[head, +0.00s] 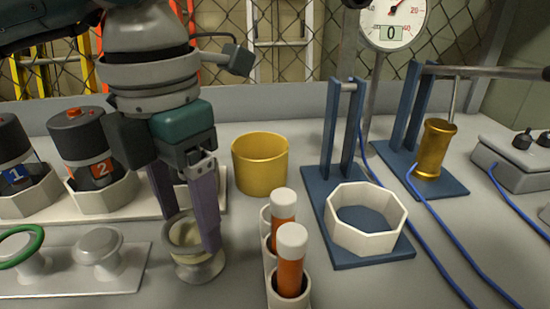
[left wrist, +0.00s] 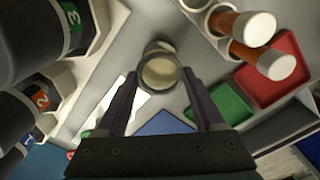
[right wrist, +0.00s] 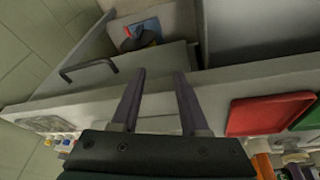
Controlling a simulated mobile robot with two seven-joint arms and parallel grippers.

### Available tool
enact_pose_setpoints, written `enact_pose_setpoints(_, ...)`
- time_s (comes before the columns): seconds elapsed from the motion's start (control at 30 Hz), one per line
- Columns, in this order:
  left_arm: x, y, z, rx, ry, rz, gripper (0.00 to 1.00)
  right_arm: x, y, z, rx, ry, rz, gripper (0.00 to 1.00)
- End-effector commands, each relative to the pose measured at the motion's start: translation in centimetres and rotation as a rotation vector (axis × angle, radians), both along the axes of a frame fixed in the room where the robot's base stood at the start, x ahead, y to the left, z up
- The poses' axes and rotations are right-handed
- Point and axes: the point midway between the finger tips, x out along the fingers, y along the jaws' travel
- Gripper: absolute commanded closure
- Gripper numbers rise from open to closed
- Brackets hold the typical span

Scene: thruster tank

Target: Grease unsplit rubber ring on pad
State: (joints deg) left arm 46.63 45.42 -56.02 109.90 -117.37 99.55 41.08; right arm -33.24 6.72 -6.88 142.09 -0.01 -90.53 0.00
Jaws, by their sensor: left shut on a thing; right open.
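A green rubber ring (head: 18,245) lies over a metal knob on the pale plate at the far left; its left part is cut off by the frame, and I cannot tell if it is split. A small metal cup with a cream-coloured pad (head: 186,232) stands on the bench to its right. My left gripper (head: 190,235) reaches down from above with its fingers on opposite sides of this cup, shut on it. In the left wrist view the cup's round cream top (left wrist: 159,73) shows between the fingertips. My right gripper (right wrist: 157,75) is open and empty near the bench front.
Orange vials with white caps (head: 291,255) stand right of the cup. A yellow cup (head: 260,165) stands behind. Numbered black canisters (head: 82,145) sit back left. A blue press with a white octagonal holder (head: 365,235) is to the right. A red tray (right wrist: 268,113) shows by my right gripper.

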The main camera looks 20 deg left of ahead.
Motion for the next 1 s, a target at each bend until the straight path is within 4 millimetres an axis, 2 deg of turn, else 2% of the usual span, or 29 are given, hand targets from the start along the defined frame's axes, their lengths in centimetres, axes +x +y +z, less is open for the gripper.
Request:
enact_pose_setpoints(0.1,0.1,0.0,1.6,0.001,-0.002,0.001,0.81,0.0,0.0,1.3,0.0,0.0,0.0,0.55)
enact_pose_setpoints(0.5,0.0,0.0,5.0,0.0,-0.002,0.001,0.81,0.0,0.0,3.8,0.0,0.0,0.0,0.55)
enact_pose_setpoints(1.0,0.0,0.0,5.0,0.0,-0.001,0.001,0.81,0.0,-0.1,3.8,-0.003,0.0,0.002,0.55)
